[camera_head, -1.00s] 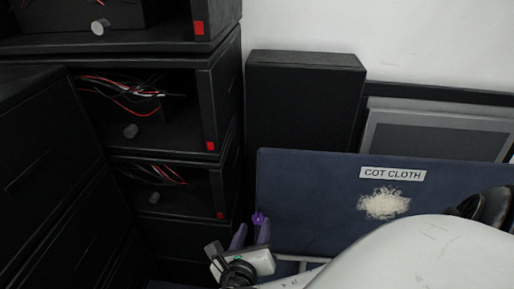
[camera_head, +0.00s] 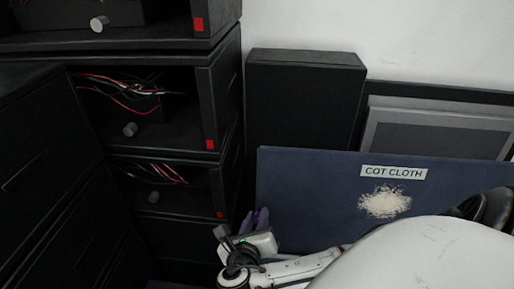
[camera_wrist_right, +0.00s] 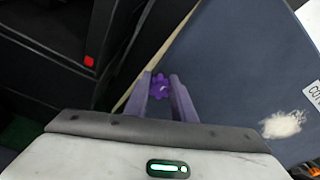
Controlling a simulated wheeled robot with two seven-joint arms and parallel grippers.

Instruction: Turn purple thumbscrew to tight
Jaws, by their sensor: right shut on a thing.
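The purple thumbscrew (camera_wrist_right: 160,87) has a lobed knob and sits near the edge of the dark blue panel (camera_wrist_right: 215,75) in the right wrist view. My right gripper (camera_wrist_right: 161,90) has its two purple-grey fingers on either side of the knob and is shut on it. In the head view my right gripper (camera_head: 254,217) is at the lower left of the blue panel (camera_head: 310,205), and its fingers mostly hide the thumbscrew there. My left gripper is not in view.
Black cabinets with wire-filled bays (camera_head: 135,95) and grey knobs stand at the left. A tall black box (camera_head: 305,100) and a grey framed panel (camera_head: 435,140) stand behind the blue panel, which bears a COT CLOTH label (camera_head: 393,173) and a pale patch (camera_head: 385,202).

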